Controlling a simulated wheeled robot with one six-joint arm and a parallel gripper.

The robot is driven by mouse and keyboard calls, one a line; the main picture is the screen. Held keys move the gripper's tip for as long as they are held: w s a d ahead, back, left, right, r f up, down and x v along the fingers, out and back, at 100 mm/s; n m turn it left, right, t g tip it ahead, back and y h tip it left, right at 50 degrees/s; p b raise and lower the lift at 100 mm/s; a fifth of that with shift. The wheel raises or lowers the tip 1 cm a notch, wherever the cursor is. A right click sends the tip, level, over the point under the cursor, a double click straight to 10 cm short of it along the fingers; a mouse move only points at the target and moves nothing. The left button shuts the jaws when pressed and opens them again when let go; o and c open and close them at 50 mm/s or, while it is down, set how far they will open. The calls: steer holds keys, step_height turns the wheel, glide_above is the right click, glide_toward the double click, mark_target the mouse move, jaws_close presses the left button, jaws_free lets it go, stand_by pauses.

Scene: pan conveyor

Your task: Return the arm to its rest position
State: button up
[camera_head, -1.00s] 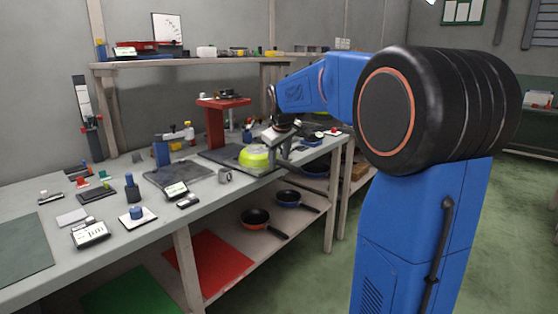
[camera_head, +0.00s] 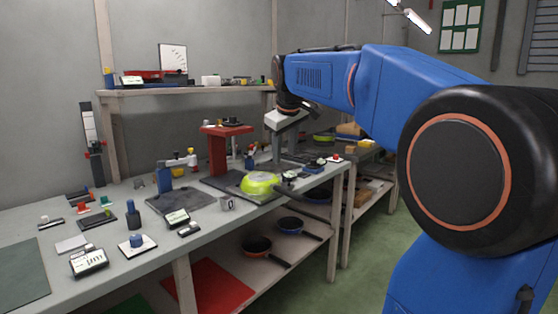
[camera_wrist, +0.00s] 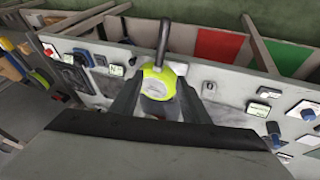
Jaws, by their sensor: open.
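A lime-green pan (camera_head: 259,183) rests upside down or tilted on a dark plate at the right part of the workbench, its dark handle pointing right. My blue arm reaches over the bench, and my gripper (camera_head: 277,153) hangs above and behind the pan, apart from it. In the wrist view my gripper (camera_wrist: 157,98) shows two spread dark fingers with nothing held. The green pan (camera_wrist: 158,84) lies below and beyond them, partly covered by the fingers, its handle pointing up in that picture.
The workbench (camera_head: 60,212) carries several gauges, blocks and a red press stand (camera_head: 218,152). A raised shelf (camera_head: 190,91) runs behind. The air around my gripper looks clear.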

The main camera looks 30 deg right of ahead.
steer(key=s+a+f+m, duration=0.1)
steer(key=s+a+f, duration=0.3)
steer(key=s+f, duration=0.5)
steer(key=s+a+f+m+y, duration=0.1)
steer(key=s+a+f, duration=0.4)
steer(key=s+f, duration=0.4)
steer(key=s+a+f+m+y, duration=0.1)
steer(key=s+a+f, duration=0.3)
steer(key=s+f, duration=0.5)
steer(key=s, duration=0.5)
steer(key=shift+a+f, duration=0.25)
steer(key=shift+a, duration=0.15)
